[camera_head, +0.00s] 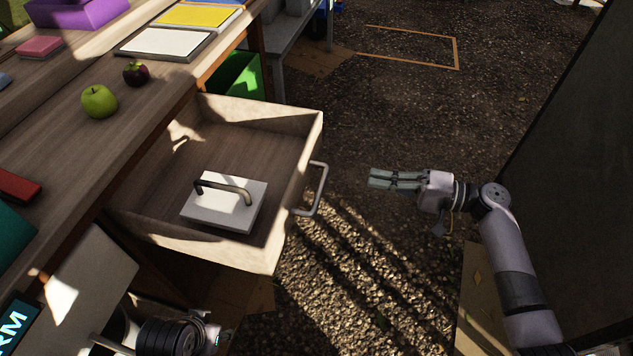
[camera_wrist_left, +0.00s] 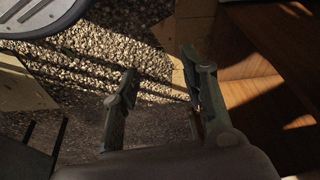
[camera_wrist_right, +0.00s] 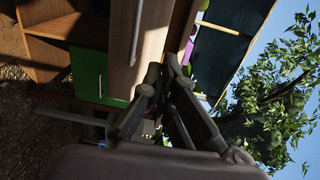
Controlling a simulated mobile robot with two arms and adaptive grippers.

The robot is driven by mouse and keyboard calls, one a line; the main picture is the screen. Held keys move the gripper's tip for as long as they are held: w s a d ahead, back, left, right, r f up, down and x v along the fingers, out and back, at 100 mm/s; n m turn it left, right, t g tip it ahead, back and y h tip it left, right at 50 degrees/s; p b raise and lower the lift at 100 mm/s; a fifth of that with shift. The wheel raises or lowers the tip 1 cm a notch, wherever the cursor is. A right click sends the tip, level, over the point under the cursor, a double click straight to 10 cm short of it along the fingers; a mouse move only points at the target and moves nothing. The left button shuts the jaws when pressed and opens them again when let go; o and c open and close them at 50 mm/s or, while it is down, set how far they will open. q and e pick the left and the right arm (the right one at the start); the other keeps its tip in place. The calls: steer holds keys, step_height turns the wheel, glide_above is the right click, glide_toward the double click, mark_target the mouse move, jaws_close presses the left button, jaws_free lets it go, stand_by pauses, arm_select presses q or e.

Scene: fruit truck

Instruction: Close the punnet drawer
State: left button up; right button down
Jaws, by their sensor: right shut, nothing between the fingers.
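The wooden drawer (camera_head: 225,244) stands pulled out from under the counter, with a metal bar handle (camera_head: 321,190) on its front. A white block with a dark handle (camera_head: 225,201) lies inside. My right gripper (camera_head: 381,179) is shut and empty, in front of the drawer and to the right of the handle, with a gap between. In the right wrist view its fingertips (camera_wrist_right: 163,70) are near each other, with the drawer front (camera_wrist_right: 124,75) and handle (camera_wrist_right: 137,35) ahead. My left gripper (camera_wrist_left: 160,66) is open and empty over the ground; its fingers do not show clearly in the head view.
The counter (camera_head: 60,140) holds a green apple (camera_head: 99,101), a dark round fruit (camera_head: 136,73), a purple box (camera_head: 80,10) and flat trays. A green bin (camera_head: 237,75) stands behind the drawer. A dark panel (camera_head: 575,140) rises at right. Gravel between is open.

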mark_target(302, 164)
arm_select(q)
steer(key=shift+r, duration=0.5)
arm_select(e)
steer(key=shift+y, duration=0.3)
steer(key=x, duration=1.4)
steer(key=shift+s+r, duration=0.2)
steer(key=shift+r, duration=0.1)
steer(key=shift+a, duration=0.1)
